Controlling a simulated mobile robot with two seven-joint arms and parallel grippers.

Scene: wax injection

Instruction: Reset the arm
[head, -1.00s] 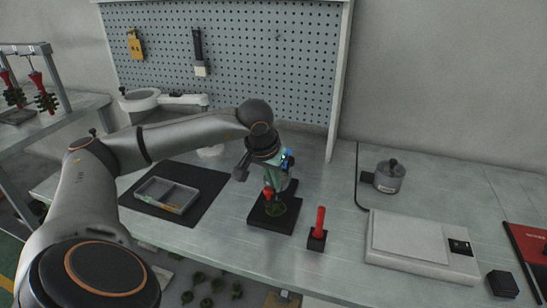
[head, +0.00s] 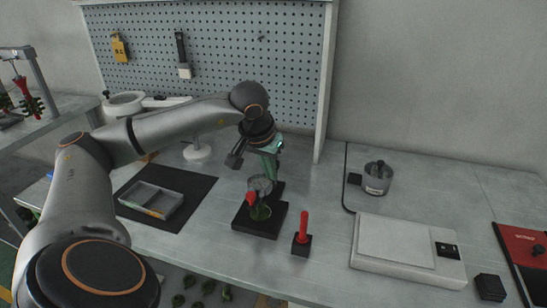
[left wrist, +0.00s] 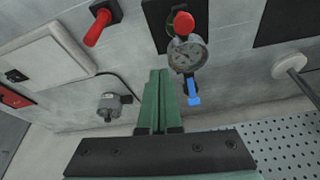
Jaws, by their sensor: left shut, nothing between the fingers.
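My left arm reaches in from the left in the head view. Its gripper (head: 271,160) has green fingers. It is shut and empty, just behind and above the wax injection device on the black base (head: 244,222). The device's round gauge (head: 261,184) and red knob (head: 251,198) show there. In the left wrist view the green fingers (left wrist: 160,75) lie together. The gauge (left wrist: 187,55), the red knob (left wrist: 183,22) and a blue lever (left wrist: 194,93) are just right of them. Whether the fingers touch the device is hard to tell. My right gripper is not in view.
A grey tray (head: 139,196) lies on a black mat (head: 190,208) to the left. A red-handled tool (head: 304,226) stands right of the device. A white scale (head: 385,266) and a metal pot (head: 378,172) are further right. A pegboard (head: 240,55) rises behind.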

